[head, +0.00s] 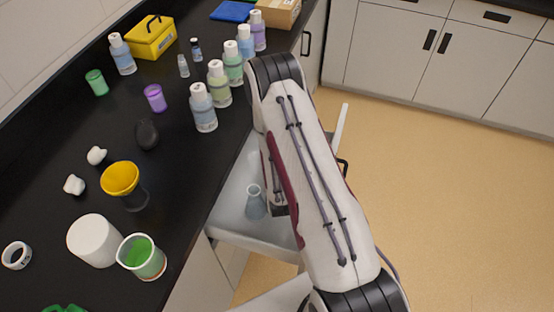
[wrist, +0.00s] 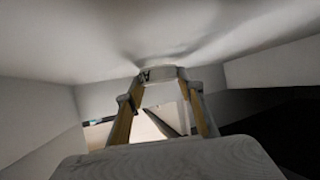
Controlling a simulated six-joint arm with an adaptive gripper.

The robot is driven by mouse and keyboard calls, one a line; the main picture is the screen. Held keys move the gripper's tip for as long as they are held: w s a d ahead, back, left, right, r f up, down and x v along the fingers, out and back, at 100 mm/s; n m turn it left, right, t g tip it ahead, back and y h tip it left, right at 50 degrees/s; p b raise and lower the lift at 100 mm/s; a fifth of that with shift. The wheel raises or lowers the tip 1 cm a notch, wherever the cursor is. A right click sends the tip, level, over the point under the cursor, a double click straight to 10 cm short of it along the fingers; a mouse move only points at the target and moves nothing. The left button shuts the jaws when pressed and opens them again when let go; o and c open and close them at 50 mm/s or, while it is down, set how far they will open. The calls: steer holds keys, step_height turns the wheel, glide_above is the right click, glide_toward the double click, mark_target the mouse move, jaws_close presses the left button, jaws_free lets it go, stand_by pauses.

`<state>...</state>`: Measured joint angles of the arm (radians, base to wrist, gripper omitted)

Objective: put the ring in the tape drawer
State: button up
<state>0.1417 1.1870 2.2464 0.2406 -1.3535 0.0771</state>
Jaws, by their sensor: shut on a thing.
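In the wrist view my gripper (wrist: 160,92) is shut on a white ring (wrist: 163,73) with a small dark mark on its band. The ring is close to a pale surface (wrist: 90,45), with shadow meeting at it; I cannot tell whether it touches. Pale walls stand on both sides, like the inside of a drawer. In the head view an open white drawer (head: 232,212) sticks out below the counter, with a blue-grey flask (head: 255,203) in it. My arm covers part of this drawer and hides the held ring. No drawer label is readable.
Another white ring (head: 16,256) lies on the black counter (head: 185,190). A white cylinder (head: 94,240), a green-filled beaker (head: 142,257) and a yellow funnel (head: 120,179) stand near the counter's front. Several bottles (head: 203,107) line the back half. The floor (head: 440,190) is clear.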

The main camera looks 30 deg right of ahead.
steer(key=shift+f, duration=0.35)
steer(key=shift+f, duration=0.1)
steer(key=o, duration=0.9)
steer(key=shift+c, duration=0.2)
steer(key=shift+v, duration=3.8)
steer(key=shift+w, duration=0.1)
